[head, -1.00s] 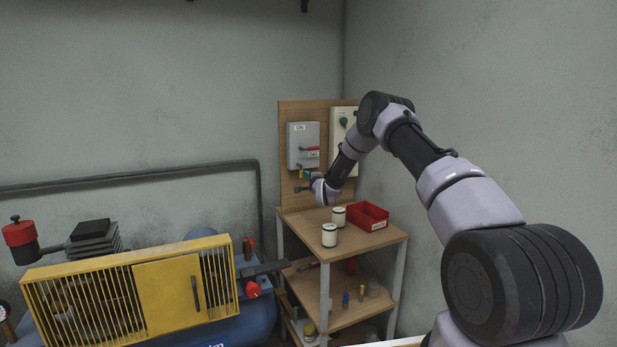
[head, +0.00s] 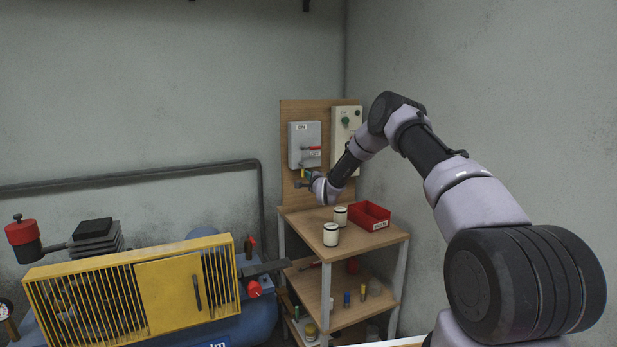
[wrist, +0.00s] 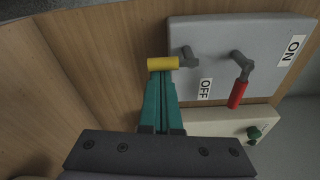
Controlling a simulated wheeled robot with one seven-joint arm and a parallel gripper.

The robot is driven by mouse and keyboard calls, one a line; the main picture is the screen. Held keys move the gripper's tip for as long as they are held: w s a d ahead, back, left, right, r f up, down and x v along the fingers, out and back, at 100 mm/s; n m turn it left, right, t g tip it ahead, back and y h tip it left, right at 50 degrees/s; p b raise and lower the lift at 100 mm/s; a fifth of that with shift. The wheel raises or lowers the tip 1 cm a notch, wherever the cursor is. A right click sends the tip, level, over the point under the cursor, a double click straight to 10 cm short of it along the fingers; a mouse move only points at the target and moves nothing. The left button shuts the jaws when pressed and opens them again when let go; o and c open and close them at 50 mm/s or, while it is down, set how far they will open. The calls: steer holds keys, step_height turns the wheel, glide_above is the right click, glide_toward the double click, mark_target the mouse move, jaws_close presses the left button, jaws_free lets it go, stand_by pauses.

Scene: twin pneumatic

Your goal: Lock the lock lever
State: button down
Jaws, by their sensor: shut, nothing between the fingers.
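A grey switch box (head: 297,150) hangs on the wooden back panel. In the wrist view the box (wrist: 220,35) carries two levers and ON and OFF labels. One lever has a yellow handle (wrist: 163,63) on a short grey arm, at the box's edge. The other has a red handle (wrist: 238,92), which also shows in the head view (head: 311,148). My gripper (wrist: 162,75) has teal fingers pressed together and empty. Their tips are at the yellow handle, apparently touching or almost touching it. The gripper is small and partly hidden by my wrist in the head view.
A pale control box (head: 344,140) with a green knob is beside the grey box. Below, a wooden shelf (head: 297,222) holds two white cylinders and a red bin (head: 369,216). A compressor with a yellow guard (head: 168,290) stands at the left.

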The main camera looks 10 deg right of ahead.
steer(key=shift+a, duration=0.1)
steer(key=m, duration=0.1)
steer(key=a+m, duration=0.1)
steer(key=m, duration=0.1)
steer(key=m+g, duration=0.1)
steer(key=m, duration=0.1)
steer(key=shift+s+a+f+y, duration=0.15)
steer(key=shift+s+a+y, duration=0.15)
steer(key=shift+s, duration=0.05)
steer(key=shift+s+a+r+m, duration=0.15)
steer(key=shift+a+m, duration=0.25)
steer(key=shift+m, duration=0.7)
steer(key=shift+s+a+r+m, duration=0.15)
steer(key=shift+a+m, duration=0.25)
steer(key=shift+m, duration=0.7)
steer(key=shift+w, duration=0.1)
step_height(320, 180, down, 3)
steer(key=w+d, duration=0.1)
steer(key=d, duration=0.1)
steer(key=v, duration=0.9)
steer(key=shift+s, duration=0.25)
steer(key=shift+d+r, duration=0.1)
steer(key=shift+d, duration=0.05)
